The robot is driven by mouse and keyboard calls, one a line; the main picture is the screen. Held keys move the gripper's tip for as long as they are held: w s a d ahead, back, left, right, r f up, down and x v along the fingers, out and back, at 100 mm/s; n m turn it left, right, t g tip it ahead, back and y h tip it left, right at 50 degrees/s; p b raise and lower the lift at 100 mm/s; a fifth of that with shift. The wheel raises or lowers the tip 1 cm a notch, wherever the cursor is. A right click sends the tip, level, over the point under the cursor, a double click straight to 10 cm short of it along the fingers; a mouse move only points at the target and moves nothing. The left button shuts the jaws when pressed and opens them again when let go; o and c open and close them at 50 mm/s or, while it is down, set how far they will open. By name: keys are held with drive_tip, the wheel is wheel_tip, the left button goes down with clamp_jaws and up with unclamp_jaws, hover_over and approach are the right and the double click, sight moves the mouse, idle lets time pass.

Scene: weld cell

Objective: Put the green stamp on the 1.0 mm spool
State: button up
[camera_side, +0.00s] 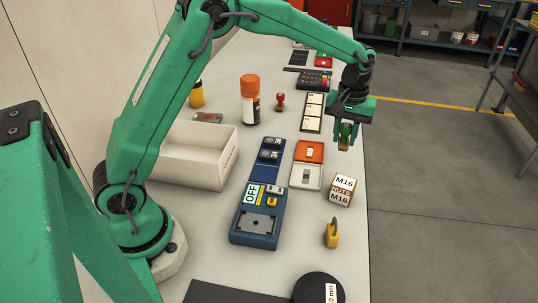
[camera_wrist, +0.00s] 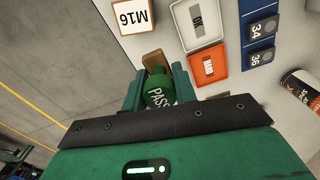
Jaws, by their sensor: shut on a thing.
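My gripper (camera_side: 345,127) is over the right edge of the table, shut on the green stamp (camera_side: 345,134). The stamp has a green handle and a small wooden base, which points down and hangs above the table level. In the wrist view the stamp (camera_wrist: 158,95) sits between the two fingers of my gripper (camera_wrist: 158,84), with "PASS" on its top. The spool (camera_side: 313,287) is a black disc at the bottom of the side view, partly cut off by the frame. Its white label reads ".0 mm". The spool is not in the wrist view.
An M16 nuts box (camera_side: 341,189) and a yellow padlock (camera_side: 332,234) stand between my gripper and the spool. Left of them are orange and white trays (camera_side: 308,164) and a blue device (camera_side: 257,215). A red stamp (camera_side: 280,101) and an orange-capped bottle (camera_side: 250,99) stand farther back.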

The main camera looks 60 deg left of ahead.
drive_tip(key=s+d, duration=0.6)
drive_tip(key=d, duration=0.5)
hover_over(319, 294)
drive_tip(key=shift+r, duration=0.2)
drive_tip(key=shift+f, duration=0.1)
drive_tip(key=shift+f, duration=3.9)
drive_tip(key=shift+f, duration=0.1)
drive_tip(key=o, duration=1)
drive_tip(key=shift+c, duration=0.2)
